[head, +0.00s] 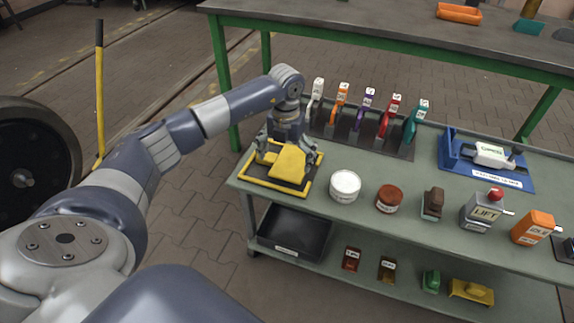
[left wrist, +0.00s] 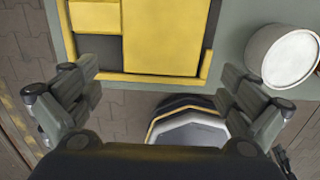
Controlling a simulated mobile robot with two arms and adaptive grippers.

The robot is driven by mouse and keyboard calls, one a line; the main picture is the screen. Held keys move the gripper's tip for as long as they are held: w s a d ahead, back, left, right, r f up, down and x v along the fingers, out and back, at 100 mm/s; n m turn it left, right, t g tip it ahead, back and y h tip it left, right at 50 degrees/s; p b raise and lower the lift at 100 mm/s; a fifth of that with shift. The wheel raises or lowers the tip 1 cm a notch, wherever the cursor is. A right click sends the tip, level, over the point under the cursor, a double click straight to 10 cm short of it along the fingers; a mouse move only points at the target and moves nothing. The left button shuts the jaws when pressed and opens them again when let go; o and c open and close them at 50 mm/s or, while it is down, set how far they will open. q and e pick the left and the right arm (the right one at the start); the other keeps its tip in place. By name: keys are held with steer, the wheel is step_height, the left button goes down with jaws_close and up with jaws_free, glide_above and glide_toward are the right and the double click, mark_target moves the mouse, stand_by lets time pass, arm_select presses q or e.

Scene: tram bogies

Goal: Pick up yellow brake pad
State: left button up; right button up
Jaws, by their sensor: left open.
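The yellow brake pad (head: 289,164) lies in a dark, yellow-rimmed tray (head: 283,193) at the left end of the green-grey bench. The wrist view shows its flat yellow face (left wrist: 163,38), with a smaller yellow part (left wrist: 96,16) to its left. My left gripper (head: 290,153) points down at the tray and partly covers the pad in the head view. In the wrist view its fingers (left wrist: 160,88) are spread wide with nothing between them, near the tray's front rim. I cannot tell its exact height above the pad. My right gripper is not in view.
A white round tin (head: 345,186) stands just right of the tray. A rack (head: 357,138) of several coloured-handled tools is behind it. A brown jar (head: 389,199) and other parts stand further right. A lower shelf holds a black bin (head: 295,232) and a yellow part (head: 471,292).

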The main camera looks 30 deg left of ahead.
mark_target(286, 173)
arm_select(q)
steer(key=shift+f+b, duration=0.5)
steer(key=shift+f, duration=2.2)
steer(key=shift+w, duration=0.1)
steer(key=c, duration=1.3)
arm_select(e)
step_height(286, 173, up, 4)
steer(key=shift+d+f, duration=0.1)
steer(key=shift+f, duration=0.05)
